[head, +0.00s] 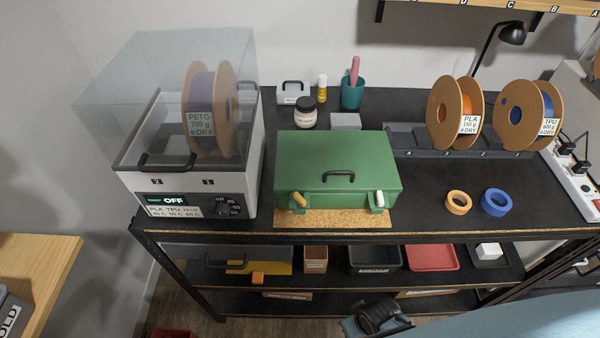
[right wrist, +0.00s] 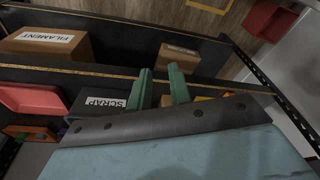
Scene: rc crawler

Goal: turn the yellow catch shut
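A green box (head: 337,170) with a dark handle on its lid sits on a cork mat (head: 335,218) on the black bench in the head view. The lid looks closed. The yellow catch (head: 299,200) is at the left of the box's front and stands tilted. A white catch (head: 379,198) is upright at the right of the front. My right gripper (head: 378,315) is low in the head view, in front of the bench and well below the box. Its fingers (right wrist: 161,88) stand apart and empty in the right wrist view. My left gripper is out of view.
A filament dryer (head: 190,180) stands close left of the box. Orange tape (head: 458,202) and blue tape (head: 496,202) lie to its right. The bench edge and a lower shelf with trays, including a scrap bin (right wrist: 105,100), lie near my right gripper.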

